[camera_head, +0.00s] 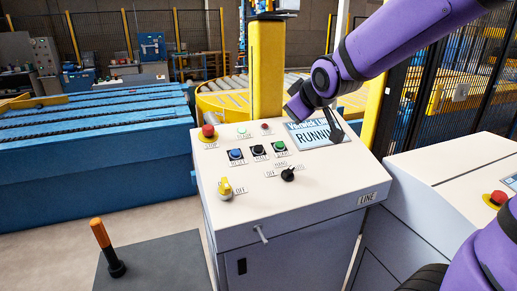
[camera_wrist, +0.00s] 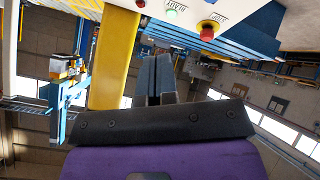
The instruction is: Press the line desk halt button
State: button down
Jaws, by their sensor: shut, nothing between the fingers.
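The line desk (camera_head: 320,200) is a pale sloped console marked LINE. On its top are blue, black and green push buttons in a row; the middle black button (camera_head: 258,150) has a small label too blurred to read surely. My gripper (camera_head: 291,110) is above the desk's far edge, left of the lit screen, apart from the buttons. In the wrist view its fingers (camera_wrist: 155,62) are together and empty.
The screen (camera_head: 318,133) reads RUNNING. A yellow post (camera_head: 266,70) rises behind the desk, close to my gripper. A second console (camera_head: 450,170) stands at right.

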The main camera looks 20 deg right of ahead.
aim_at(258, 148)
jog(key=w+a+f+n+t+y, duration=0.1)
jog(key=w+f+n, duration=0.2)
jog(key=w, duration=0.3)
jog(key=w+a+f+n+t+y, duration=0.1)
jog(key=w+a+f+n+t, duration=0.1)
jog(key=w, duration=0.4)
jog(key=shift+w+a+f+n, duration=0.2)
jog(key=shift+w+f+n, duration=0.1)
jog(key=shift+f+n, duration=0.1)
jog(key=shift+f, duration=0.1)
jog(key=shift+w+f, duration=0.55)
jog(key=shift+f, duration=0.8)
jog(key=shift+w+f, duration=0.5)
jog(key=shift+f, duration=0.8)
jog(key=shift+w+f, duration=0.55)
jog(key=shift+f, duration=0.8)
jog(key=shift+w+f, duration=0.1)
jog(key=shift+f, duration=0.2)
